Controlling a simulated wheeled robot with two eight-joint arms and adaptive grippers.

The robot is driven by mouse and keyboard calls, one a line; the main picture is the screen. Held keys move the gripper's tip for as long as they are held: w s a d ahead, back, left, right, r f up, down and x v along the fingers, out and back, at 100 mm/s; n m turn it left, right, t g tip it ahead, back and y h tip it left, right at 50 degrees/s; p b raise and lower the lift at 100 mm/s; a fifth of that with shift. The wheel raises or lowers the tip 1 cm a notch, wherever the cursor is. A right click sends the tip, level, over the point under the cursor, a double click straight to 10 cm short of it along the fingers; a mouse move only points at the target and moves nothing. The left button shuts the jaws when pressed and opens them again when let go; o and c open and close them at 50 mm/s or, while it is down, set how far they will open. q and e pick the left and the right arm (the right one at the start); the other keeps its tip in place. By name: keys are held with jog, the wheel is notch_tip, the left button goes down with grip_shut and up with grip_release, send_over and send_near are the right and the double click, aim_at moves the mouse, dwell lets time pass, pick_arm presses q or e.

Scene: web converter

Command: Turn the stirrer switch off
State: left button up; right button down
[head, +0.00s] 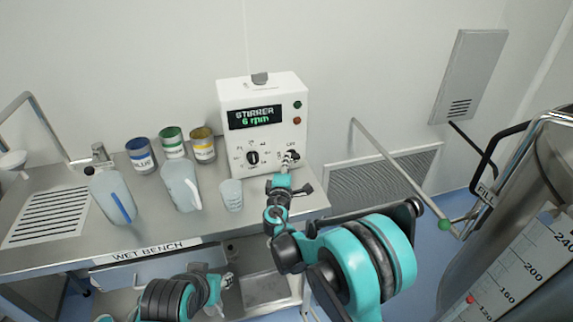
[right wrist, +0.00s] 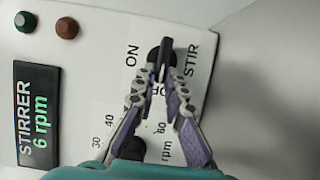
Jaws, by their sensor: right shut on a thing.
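The white stirrer control box (head: 262,92) stands at the back of the wet bench. Its display (head: 255,117) reads "STIRRER 6 rpm". The black stirrer switch (right wrist: 166,52) sits on the box's lower right face in the head view, beside "ON" and "STIR" lettering. My right gripper (head: 290,160) is at the switch, its two fingers (right wrist: 163,75) closed on the switch's handle from both sides. The fingers hide part of the lettering, so the switch setting is hard to read. My left gripper (head: 227,282) is low in front of the bench, small and partly hidden.
A black speed dial (head: 252,157) is left of the switch. Green (head: 298,104) and red (head: 297,121) buttons are above it. Jugs (head: 181,186), a beaker (head: 231,194) and paint cans (head: 172,142) stand to the left. A steel tank (head: 540,190) is at right.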

jog(key=shift+f, duration=0.1)
dwell(0.3)
jog(key=c, duration=1.6)
grip_release()
jog(key=s, duration=0.8)
jog(key=s+a, duration=0.1)
jog(key=s, duration=0.3)
